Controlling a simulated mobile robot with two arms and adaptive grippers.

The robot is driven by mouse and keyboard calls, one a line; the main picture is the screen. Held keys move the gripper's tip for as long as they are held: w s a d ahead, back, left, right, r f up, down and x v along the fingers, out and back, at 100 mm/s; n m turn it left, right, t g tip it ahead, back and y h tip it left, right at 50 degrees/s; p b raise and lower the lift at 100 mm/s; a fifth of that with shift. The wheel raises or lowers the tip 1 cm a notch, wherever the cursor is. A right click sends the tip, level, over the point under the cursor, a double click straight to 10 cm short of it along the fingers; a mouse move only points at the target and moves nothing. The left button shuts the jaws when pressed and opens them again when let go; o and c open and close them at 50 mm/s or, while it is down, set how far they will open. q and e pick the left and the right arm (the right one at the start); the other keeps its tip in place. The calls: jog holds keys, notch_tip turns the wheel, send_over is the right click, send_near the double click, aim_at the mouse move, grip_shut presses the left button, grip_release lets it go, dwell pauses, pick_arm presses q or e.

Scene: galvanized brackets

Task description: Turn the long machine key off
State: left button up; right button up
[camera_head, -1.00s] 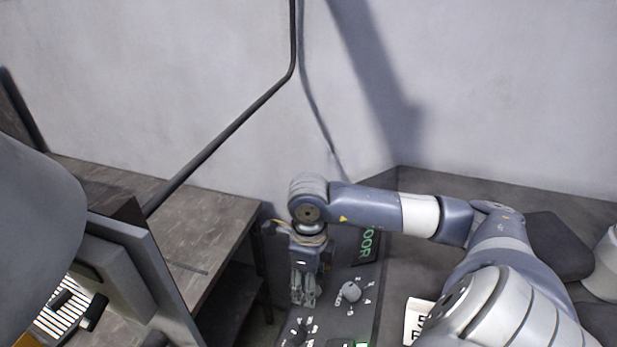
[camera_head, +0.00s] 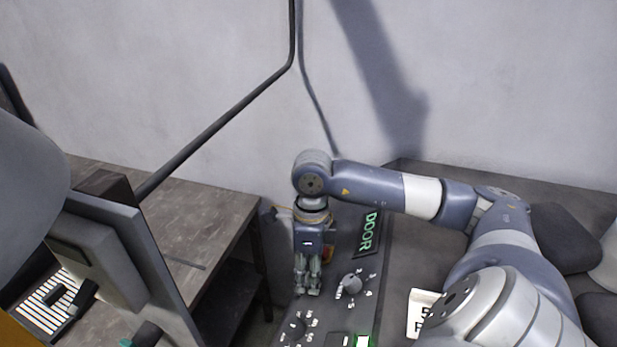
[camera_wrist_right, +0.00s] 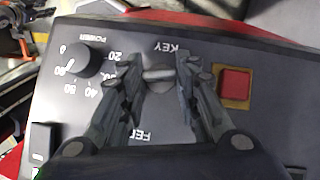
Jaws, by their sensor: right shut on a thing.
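The long machine key (camera_wrist_right: 158,76) shows in the right wrist view as a grey, rounded grip below the upside-down KEY label on the dark control panel (camera_wrist_right: 160,30). The fingers of my right gripper (camera_wrist_right: 158,70) stand on both sides of it, shut on it. In the head view my right gripper (camera_head: 307,290) points down at the panel (camera_head: 330,315), and its fingers hide the key there. The exact turn of the key is hard to read. My left gripper cannot be made out in the head view.
A red square button (camera_wrist_right: 235,82) sits right of the key in the wrist view, and a black power knob (camera_wrist_right: 87,60) sits left. A workbench (camera_head: 200,220) stands left.

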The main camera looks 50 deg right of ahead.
jog(key=n+b, duration=0.1)
jog(key=n+g+y+b, duration=0.2)
jog(key=shift+w+d+f+n+b, duration=0.15)
jog(key=shift+w+f+n+b, duration=0.15)
jog(key=shift+n+b, duration=0.1)
jog(key=shift+n+g, duration=0.3)
jog(key=shift+n, duration=0.1)
jog(key=shift+w+r+n+g+y+b, duration=0.15)
jog(key=shift+n+g+y+b, duration=0.2)
jog(key=shift+n+g, duration=0.25)
jog(key=shift+d+r+n+g+p, duration=0.15)
jog(key=shift+n+g+p, duration=0.3)
jog(key=shift+n, duration=0.45)
jog(key=n+g+p, duration=0.1)
jog(key=p, duration=0.1)
jog(key=n+g+p, duration=0.1)
jog(key=n+p, duration=0.1)
jog(key=shift+w+g+y, duration=0.2)
jog(key=shift+g+y, duration=0.05)
jog(key=shift+f+n+g+p, duration=0.2)
jog(key=shift+n+g+p, duration=0.3)
jog(key=shift+n+p, duration=0.5)
jog(key=shift+f+n+p, duration=0.1)
jog(key=shift+n+p, duration=0.25)
jog(key=shift+n, duration=0.05)
jog(key=shift+f+g, duration=0.1)
jog(key=shift+g, duration=0.2)
